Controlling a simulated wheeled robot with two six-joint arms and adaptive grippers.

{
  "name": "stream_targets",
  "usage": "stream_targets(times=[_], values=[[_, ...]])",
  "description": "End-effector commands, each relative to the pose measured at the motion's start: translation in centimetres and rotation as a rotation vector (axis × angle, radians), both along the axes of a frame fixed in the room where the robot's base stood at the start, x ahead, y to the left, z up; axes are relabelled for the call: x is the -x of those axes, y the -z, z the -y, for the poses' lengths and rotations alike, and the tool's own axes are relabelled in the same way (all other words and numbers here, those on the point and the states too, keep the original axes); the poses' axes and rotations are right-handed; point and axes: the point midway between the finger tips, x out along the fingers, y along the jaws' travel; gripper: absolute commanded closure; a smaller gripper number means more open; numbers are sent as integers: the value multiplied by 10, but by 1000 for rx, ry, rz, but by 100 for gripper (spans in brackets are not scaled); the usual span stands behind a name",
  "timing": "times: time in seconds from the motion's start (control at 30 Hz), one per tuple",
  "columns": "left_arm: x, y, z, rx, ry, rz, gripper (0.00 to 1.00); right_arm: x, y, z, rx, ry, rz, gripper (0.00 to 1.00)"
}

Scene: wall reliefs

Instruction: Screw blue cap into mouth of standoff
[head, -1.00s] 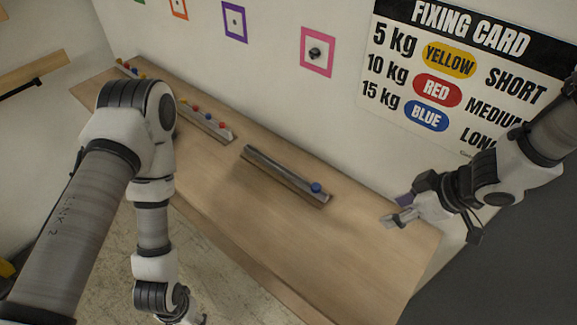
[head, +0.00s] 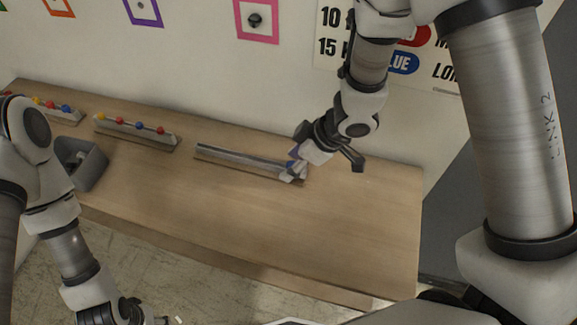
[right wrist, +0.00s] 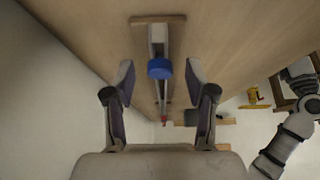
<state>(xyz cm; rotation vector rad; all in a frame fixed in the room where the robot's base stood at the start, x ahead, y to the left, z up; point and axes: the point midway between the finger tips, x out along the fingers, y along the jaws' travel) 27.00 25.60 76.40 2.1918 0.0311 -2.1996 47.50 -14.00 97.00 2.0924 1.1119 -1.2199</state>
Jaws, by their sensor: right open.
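The blue cap (head: 291,165) sits at the right end of a long narrow holder (head: 235,157) on the bench, partly hidden by my right gripper (head: 290,172). In the right wrist view the blue cap (right wrist: 160,68) lies between the two spread fingers of my right gripper (right wrist: 160,76), with a gap on each side. The gripper is open and not closed on the cap. A dark standoff (head: 255,20) sticks out of the wall inside a pink square frame. My left gripper (head: 150,318) is at the bottom edge, mostly cut off.
Two more holders with coloured caps (head: 137,128) and (head: 52,105) stand at the left of the bench (head: 330,230). A grey bin (head: 80,163) is beside them. Purple (head: 143,12) and other frames line the wall. The front and right of the bench are clear.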

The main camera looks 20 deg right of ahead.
Motion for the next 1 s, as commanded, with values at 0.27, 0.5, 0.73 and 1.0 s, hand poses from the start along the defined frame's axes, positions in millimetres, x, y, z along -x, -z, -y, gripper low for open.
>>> stream_targets(times=[0.27, 0.5, 0.73, 1.0], values=[[0, 0, 0, 0, 1, 0, 45, -1, 2, -1, 0, 0, 0, 59], [0, 0, 0, 0, 1, 0, 45, -1, 2, -1, 0, 0, 0, 93], [0, -1, 0, 0, 0, 1, 45, -1, 2, -1, 1, 0, -1, 93], [0, -17, 0, 0, 0, 0, 45, -2, -12, -1, 0, 2, 0, 93]])
